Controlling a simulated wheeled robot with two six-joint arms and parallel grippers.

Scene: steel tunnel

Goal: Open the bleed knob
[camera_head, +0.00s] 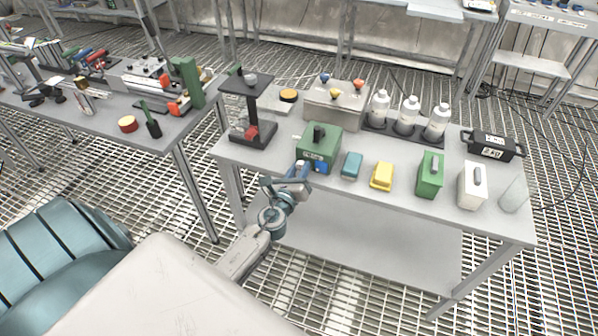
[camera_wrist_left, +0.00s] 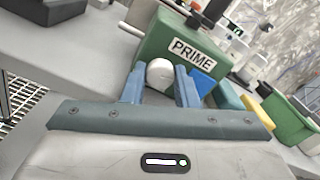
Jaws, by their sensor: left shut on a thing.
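A green box (camera_head: 319,147) labelled PRIME stands near the front edge of the grey table; it fills the upper middle of the left wrist view (camera_wrist_left: 172,40). A round white knob (camera_wrist_left: 160,71) is on its front face, left of a blue patch (camera_wrist_left: 203,82). I take it to be the bleed knob; its own marking does not show. My left gripper (camera_head: 299,170) reaches the box front from below. In the left wrist view its two blue fingers are on either side of the knob, shut on it. My right gripper is not in view.
A teal block (camera_head: 352,165) and a yellow block (camera_head: 382,176) sit right of the box, with a smaller green box (camera_head: 430,175) beyond. A dark stand (camera_head: 247,110) is on the left. White bottles (camera_head: 408,115) stand behind. The front table edge is close to my gripper.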

